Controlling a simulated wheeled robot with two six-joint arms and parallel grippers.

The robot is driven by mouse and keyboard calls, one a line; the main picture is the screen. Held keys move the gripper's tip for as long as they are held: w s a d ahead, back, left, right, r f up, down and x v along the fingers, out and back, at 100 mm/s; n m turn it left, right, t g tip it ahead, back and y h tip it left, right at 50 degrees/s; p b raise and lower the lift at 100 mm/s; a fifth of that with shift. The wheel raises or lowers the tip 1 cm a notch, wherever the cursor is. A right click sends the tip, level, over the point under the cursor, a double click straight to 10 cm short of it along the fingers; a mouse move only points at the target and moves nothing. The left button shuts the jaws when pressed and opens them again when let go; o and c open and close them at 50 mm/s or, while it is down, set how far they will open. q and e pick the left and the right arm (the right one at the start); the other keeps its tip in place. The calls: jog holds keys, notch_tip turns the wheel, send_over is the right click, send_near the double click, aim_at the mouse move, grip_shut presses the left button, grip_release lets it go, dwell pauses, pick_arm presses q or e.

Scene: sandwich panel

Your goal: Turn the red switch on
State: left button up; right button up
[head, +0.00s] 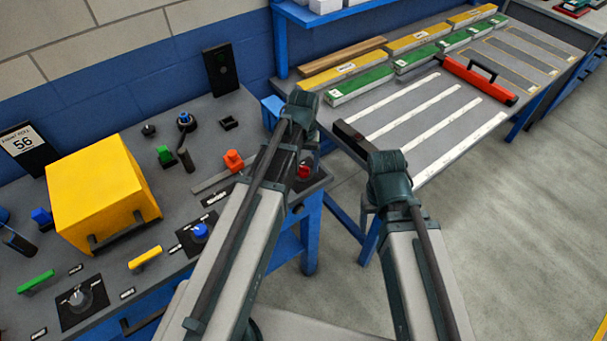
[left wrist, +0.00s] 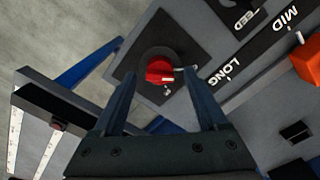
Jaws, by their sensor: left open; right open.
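The red switch (head: 303,172) is a round red knob on a dark square plate, near the right corner of the grey panel. In the left wrist view the red switch (left wrist: 160,68) shows close up between the fingertips of my left gripper (left wrist: 158,82). My left gripper is open, with one finger on each side of the knob and nothing held. I cannot tell whether the fingers touch it. In the head view my left arm hides part of the switch's surroundings. My right arm's joint shows right of it, but the right gripper's fingers are hidden.
An orange knob (head: 233,160) and a blue knob (head: 199,232) are near my left arm. A yellow box (head: 103,193) stands further left on the panel. A table with white strips (head: 430,120) lies at right, with a red case (head: 478,82). Open floor shows below it.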

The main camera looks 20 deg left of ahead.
pick_arm(q)
jog(key=shift+f+b, duration=0.35)
jog(key=shift+f, duration=0.45)
jog(key=shift+r, duration=0.1)
grip_shut()
